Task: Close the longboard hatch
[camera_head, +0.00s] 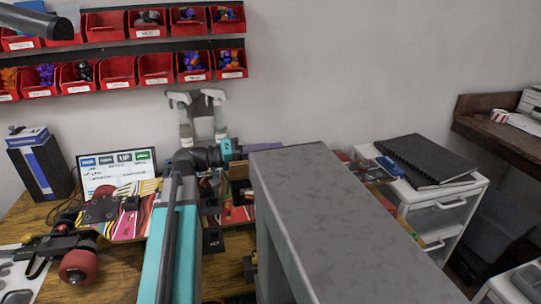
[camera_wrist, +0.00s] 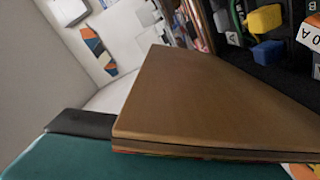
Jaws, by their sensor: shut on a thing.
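In the wrist view a flat brown wooden panel (camera_wrist: 195,100) with a thin layered edge fills the middle; it looks like the hatch. It stands tilted beside a dark compartment (camera_wrist: 268,80) holding blue and yellow parts. My gripper (camera_wrist: 95,125) shows as a teal finger with a black tip at the lower left, against the panel's near edge. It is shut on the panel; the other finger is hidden. In the head view the colourful longboard (camera_head: 125,224) lies on the bench, with a red wheel at its left end. My arm hides part of it, and the gripper cannot be made out there.
The wooden bench (camera_head: 112,285) holds a black-and-blue box (camera_head: 40,165) and a label screen (camera_head: 118,165). A white drawer unit (camera_head: 440,220) with a black binder stands at the right.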

